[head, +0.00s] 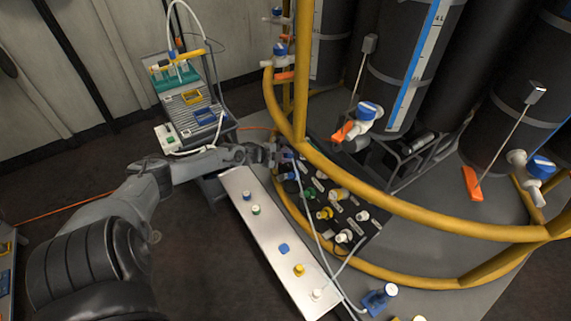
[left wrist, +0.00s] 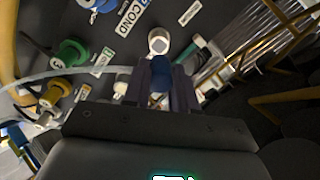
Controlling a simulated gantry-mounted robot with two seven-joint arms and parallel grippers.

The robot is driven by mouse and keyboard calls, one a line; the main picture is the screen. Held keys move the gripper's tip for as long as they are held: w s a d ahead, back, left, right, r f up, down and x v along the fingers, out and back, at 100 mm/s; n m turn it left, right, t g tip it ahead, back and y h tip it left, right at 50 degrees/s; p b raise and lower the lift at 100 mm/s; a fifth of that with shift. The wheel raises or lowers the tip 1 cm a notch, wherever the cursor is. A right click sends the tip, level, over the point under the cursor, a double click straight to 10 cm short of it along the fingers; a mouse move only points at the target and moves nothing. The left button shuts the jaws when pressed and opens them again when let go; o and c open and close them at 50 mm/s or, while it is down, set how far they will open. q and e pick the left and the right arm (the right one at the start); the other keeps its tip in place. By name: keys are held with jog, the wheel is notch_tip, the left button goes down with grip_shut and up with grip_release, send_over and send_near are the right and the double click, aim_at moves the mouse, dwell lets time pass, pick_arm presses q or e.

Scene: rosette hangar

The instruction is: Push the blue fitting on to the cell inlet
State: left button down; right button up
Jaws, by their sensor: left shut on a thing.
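My left gripper (head: 277,156) is at the upper left end of the black port panel (head: 327,222), inside the yellow hoop rail. In the left wrist view its two dark fingers are shut on the blue fitting (left wrist: 160,72), which shows between them. A white round port (left wrist: 158,41) shows just beyond the fitting, nearly in line with it. I cannot tell whether they touch, nor read a label that marks this port as the cell inlet. In the head view the gripper hides the held fitting. My right gripper is in neither view.
A white shelf (head: 268,238) beside the panel bears several coloured fittings. The yellow rail (head: 395,204) curves close over the panel. A pale tube (head: 319,236) crosses the panel. In the left wrist view a green fitting (left wrist: 70,52) and a yellow one (left wrist: 54,92) stand at left.

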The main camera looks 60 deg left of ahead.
aim_at(293, 156)
pick_arm(q)
jog(key=shift+x, duration=2.65)
jog(key=shift+w+f+b, duration=0.2)
jog(key=shift+w+b, duration=0.1)
jog(key=shift+b, duration=0.3)
dwell(0.7)
jog(key=c, duration=0.8)
grip_release()
jog(key=shift+s+r, duration=0.1)
jog(key=shift+s+d+r+p, duration=0.1)
jog(key=shift+s+r+p, duration=0.3)
jog(key=shift+p, duration=0.3)
jog(key=p+v, duration=0.5)
jog(key=v, duration=0.2)
jog(key=shift+s+r+p, duration=0.1)
jog(key=shift+s+p, duration=0.2)
jog(key=shift+p, duration=0.05)
jog(key=shift+p+v, duration=0.5)
jog(key=shift+v, duration=0.45)
